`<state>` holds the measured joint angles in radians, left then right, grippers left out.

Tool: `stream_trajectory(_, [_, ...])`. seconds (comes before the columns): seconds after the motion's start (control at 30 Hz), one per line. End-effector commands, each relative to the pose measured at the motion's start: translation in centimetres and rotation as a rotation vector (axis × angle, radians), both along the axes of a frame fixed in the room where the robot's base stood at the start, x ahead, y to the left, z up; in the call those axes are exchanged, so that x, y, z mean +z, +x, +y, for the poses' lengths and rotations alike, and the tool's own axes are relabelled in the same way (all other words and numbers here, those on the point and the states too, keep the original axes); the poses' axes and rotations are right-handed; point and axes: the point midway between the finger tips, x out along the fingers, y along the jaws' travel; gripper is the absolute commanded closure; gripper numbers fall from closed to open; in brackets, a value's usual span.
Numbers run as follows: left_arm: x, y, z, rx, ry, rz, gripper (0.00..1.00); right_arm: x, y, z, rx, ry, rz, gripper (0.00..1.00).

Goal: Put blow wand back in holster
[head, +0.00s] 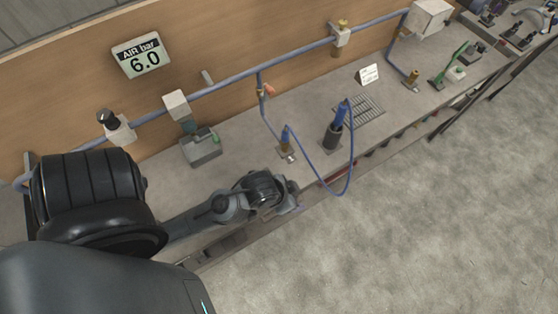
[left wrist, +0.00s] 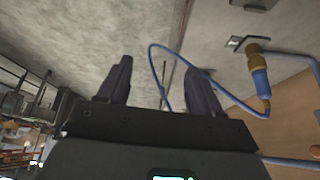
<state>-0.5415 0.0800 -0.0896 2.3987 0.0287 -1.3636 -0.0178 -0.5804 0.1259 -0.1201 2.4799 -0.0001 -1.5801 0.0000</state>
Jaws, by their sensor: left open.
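The blow wand (head: 341,114) is blue and stands nearly upright, with its lower end in the dark cylindrical holster (head: 333,136) on the bench. I cannot tell how deep it sits. A blue hose (head: 350,180) loops from it over the bench's front edge and back to a blue and brass fitting (head: 286,138). My left gripper (head: 292,194) is low at the bench's front edge, left of the holster and apart from the wand. In the left wrist view, the gripper's two dark fingers (left wrist: 160,85) are spread, and the hose and fitting (left wrist: 259,82) show beyond them.
A grey box (head: 200,150) stands on the bench above my left arm. A slotted grate (head: 360,110) and a white card (head: 367,75) lie near the holster. A green-handled tool (head: 446,70) is farther right. A blue pipe (head: 260,68) runs along the wooden back wall.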

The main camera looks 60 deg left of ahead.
Motion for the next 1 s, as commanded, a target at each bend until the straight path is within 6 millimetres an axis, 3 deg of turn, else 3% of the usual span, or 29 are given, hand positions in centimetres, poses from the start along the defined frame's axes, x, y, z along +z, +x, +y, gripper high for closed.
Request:
stream_trajectory(0.1, [0.4,-2.9,-0.4,-0.036,0.022,0.105,0.35,0.0,0.0,0.0,-0.002,0.002,0.000,0.57])
stream_trajectory(0.2, [0.6,-4.3,-0.5,-0.051,0.031,0.156,0.35,0.0,0.0,0.1,-0.002,0.004,0.000,0.57])
stream_trajectory(0.67, [1.2,-4.8,-0.5,-0.055,0.036,0.177,0.35,0.5,0.0,0.2,-0.006,0.009,0.000,0.57])
stream_trajectory(0.87, [4.2,-4.8,-0.5,-0.055,0.036,0.177,0.35,3.4,0.0,0.2,-0.006,0.009,0.001,0.57])
stream_trajectory(1.0, [7.6,-4.8,-0.5,-0.055,0.036,0.177,0.35,6.9,0.0,0.2,-0.004,0.007,0.001,0.57])
